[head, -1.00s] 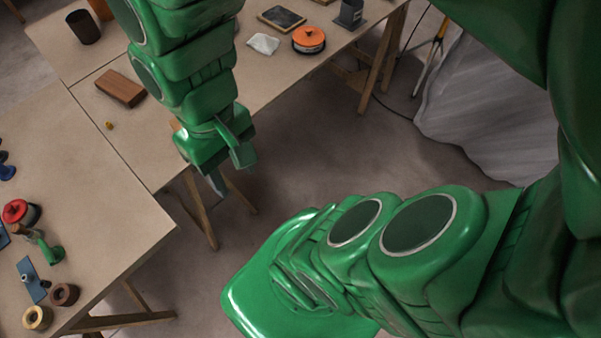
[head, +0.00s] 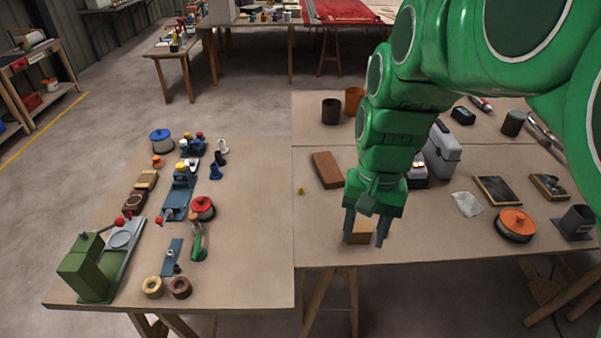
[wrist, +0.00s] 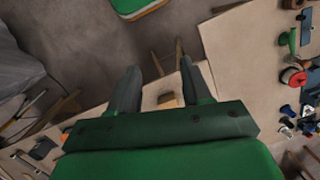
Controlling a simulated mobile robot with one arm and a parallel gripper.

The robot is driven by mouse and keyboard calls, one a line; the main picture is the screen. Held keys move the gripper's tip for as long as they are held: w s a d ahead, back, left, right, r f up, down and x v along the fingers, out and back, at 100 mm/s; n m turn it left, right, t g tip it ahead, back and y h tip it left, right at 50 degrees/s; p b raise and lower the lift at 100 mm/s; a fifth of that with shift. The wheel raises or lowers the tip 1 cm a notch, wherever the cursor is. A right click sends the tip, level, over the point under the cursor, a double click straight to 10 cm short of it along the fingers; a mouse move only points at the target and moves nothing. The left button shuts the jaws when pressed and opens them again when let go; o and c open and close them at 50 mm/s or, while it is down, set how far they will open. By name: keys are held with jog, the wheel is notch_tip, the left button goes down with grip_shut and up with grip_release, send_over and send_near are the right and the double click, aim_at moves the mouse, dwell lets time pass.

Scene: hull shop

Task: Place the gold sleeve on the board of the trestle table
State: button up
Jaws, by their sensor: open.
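A small gold piece (head: 301,191) lies on the board of the trestle table (head: 310,235), near its left edge; it is too small to tell whether it is the gold sleeve. A gold-tan ring (head: 153,287) lies at the front of the left table, beside a brown ring (head: 180,288). My gripper (head: 365,240) is open over the front edge of the right board, fingers pointing down, apart from both. In the wrist view my gripper (wrist: 158,66) shows its two fingers apart with nothing held between them. A tan block (head: 360,232) shows behind the fingers.
A brown block (head: 327,170), dark cup (head: 331,111), grey case (head: 441,155) and orange reel (head: 515,224) stand on the right board. The left table (head: 245,240) holds a green machine (head: 88,268) and several fittings; its right side is clear.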

jog(key=w+a+f+m+y, duration=0.1)
jog(key=w+a+f+m, duration=0.15)
jog(key=w, duration=1.15)
jog(key=m+y, duration=0.2)
jog(key=m, duration=0.7)
send_over(301, 189)
jog(key=d, duration=0.3)
notch_tip(301, 189, down, 20)
jog(key=f, duration=0.1)
jog(key=shift+t, duration=0.3)
jog(key=shift+w+x, duration=0.25)
jog(key=shift+x, duration=1.55)
jog(key=shift+w+x, duration=0.2)
jog(key=shift+x, duration=1.6)
jog(key=shift+c, duration=0.5)
grip_shut()
